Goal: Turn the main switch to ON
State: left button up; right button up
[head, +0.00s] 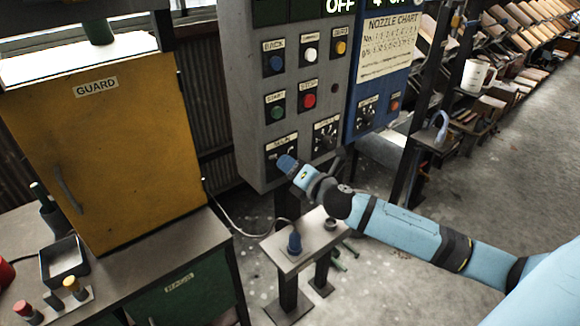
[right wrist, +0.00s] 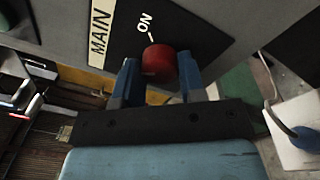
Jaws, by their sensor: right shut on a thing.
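The main switch is a red knob (right wrist: 158,60) on a black plate (right wrist: 150,25) marked MAIN, with an ON mark above the knob in the right wrist view. My right gripper (right wrist: 158,74) is shut on the knob, one blue finger on each side. In the head view the right gripper (head: 286,163) reaches the lower left of the grey control panel (head: 253,120) and hides the knob. Which mark the knob points to cannot be made out. A sign above the panel (head: 340,6) reads OFF. My left gripper is not in view.
Coloured buttons (head: 308,101) and a rotary selector (head: 326,136) sit close to the gripper on the panel. A small stand (head: 300,250) with a blue knob is below. A yellow guard cabinet (head: 110,140) stands left. Grey floor at right is clear.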

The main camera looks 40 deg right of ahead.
jog(key=m+p, duration=0.2)
jog(key=m, duration=0.5)
jog(key=m+h+p, duration=0.1)
jog(key=m+p, duration=0.1)
jog(key=m, duration=0.5)
jog(key=shift+m+t, duration=0.3)
jog(key=shift+t, duration=0.1)
jog(key=shift+p, duration=0.3)
jog(key=o, duration=0.9)
jog(key=shift+s, duration=0.1)
